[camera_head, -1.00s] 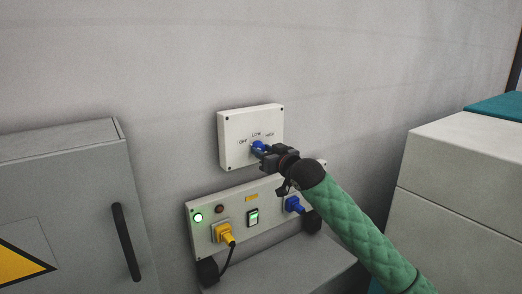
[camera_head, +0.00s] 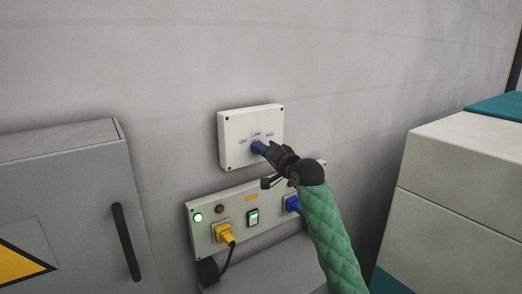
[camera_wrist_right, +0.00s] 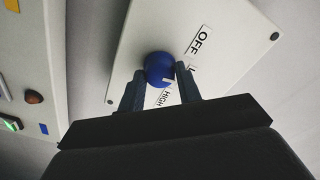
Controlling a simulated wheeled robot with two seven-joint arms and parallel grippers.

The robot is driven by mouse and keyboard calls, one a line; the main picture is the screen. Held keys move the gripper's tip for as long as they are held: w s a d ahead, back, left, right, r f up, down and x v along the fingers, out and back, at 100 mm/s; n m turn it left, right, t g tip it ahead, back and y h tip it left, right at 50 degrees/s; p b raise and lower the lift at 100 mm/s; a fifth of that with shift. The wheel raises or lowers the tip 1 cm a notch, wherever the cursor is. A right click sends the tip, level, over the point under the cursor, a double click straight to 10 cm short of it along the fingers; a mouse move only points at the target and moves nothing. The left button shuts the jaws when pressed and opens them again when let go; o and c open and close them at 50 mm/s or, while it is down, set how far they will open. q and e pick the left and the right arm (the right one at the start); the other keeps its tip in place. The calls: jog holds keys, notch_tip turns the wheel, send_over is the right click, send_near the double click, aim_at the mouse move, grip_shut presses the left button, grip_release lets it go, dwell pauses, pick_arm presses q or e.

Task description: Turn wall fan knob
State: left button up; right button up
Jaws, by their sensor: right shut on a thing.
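The blue fan knob (camera_head: 257,147) is on a white wall box (camera_head: 234,122) labelled OFF, LOW and HIGH. My right gripper (camera_head: 263,150) is at the knob and partly hides it in the head view. In the right wrist view, the knob (camera_wrist_right: 156,66) sits between the two dark fingertips of my right gripper (camera_wrist_right: 160,82), which is shut on it. A white mark on the knob faces the lower right there, between the HIGH label and the mostly hidden LOW label. My left gripper is not in view.
Below the box is a panel (camera_head: 192,220) with a green light, a yellow plug (camera_head: 222,233), a switch and a blue plug (camera_head: 292,204). A grey cabinet (camera_head: 75,170) stands left, and a pale unit with a teal top (camera_head: 465,150) stands right.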

jog(key=o, duration=0.5)
jog(key=shift+f+m, duration=0.1)
jog(key=shift+m, duration=0.4)
jog(key=o, duration=0.7)
jog(key=shift+p+v, duration=0.7)
jog(key=shift+v, duration=2.3)
